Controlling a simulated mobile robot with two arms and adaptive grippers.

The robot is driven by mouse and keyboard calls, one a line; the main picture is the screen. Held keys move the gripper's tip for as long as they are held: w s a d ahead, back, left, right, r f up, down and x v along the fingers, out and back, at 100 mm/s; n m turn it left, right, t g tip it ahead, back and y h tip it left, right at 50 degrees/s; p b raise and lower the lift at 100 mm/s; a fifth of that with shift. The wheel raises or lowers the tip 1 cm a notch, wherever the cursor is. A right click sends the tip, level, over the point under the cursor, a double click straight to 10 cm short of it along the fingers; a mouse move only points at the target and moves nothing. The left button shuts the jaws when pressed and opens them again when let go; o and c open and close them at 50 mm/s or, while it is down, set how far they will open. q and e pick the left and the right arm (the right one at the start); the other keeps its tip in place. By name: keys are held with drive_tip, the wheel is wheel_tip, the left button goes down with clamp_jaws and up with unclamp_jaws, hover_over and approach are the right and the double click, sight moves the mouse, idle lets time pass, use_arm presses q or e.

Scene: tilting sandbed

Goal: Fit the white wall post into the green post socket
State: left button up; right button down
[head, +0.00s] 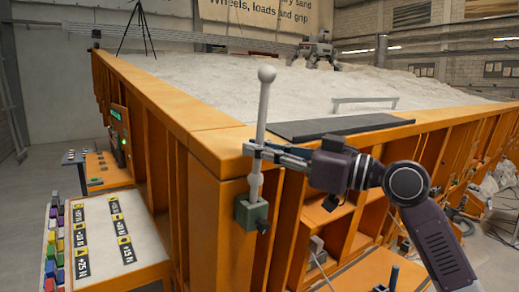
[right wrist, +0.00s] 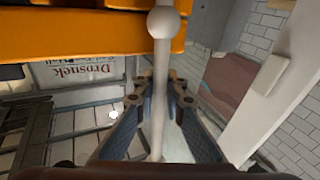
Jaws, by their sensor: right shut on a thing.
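The white wall post (head: 261,110) is a slim rod with a ball on top, standing nearly upright with a slight lean to the right in the head view. My right gripper (head: 262,150) is shut on it around mid-height, coming from the right. The post also runs between both fingers in the right wrist view (right wrist: 160,75). The green post socket (head: 251,212) is fixed low on the corner of the orange sandbed wall. The post's lower end meets the socket's top; how deep it sits I cannot tell. My left gripper is out of view.
The orange sandbed rim (head: 215,138) runs close beside the post. A dark flat plate (head: 340,127) lies on the rim to the right.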

sight(258, 174)
drive_tip(key=shift+w+a+f+b, duration=0.1)
drive_tip(key=shift+f+b, duration=0.45)
drive_tip(key=shift+f, duration=0.2)
drive_tip(key=shift+w+a+f+b, duration=0.1)
drive_tip(key=shift+f+b, duration=0.45)
drive_tip(key=shift+f, duration=0.2)
drive_tip(key=c, duration=1.9)
unclamp_jaws()
drive_tip(key=o, duration=0.5)
drive_tip(key=shift+c, duration=0.2)
drive_tip(key=shift+r, duration=0.1)
drive_tip(key=shift+s+d+r+p, duration=0.2)
drive_tip(key=shift+r+p, duration=0.7)
drive_tip(key=shift+r, duration=0.4)
drive_tip(key=shift+s+d+r+p, duration=0.1)
drive_tip(key=shift+s+r+p, duration=0.05)
drive_tip(key=shift+r+p, duration=1)
drive_tip(key=shift+s+d+r+p, duration=0.15)
drive_tip(key=shift+r+p, duration=0.55)
drive_tip(key=shift+r, duration=0.75)
drive_tip(key=shift+s, duration=0.1)
drive_tip(key=shift+f, duration=0.1)
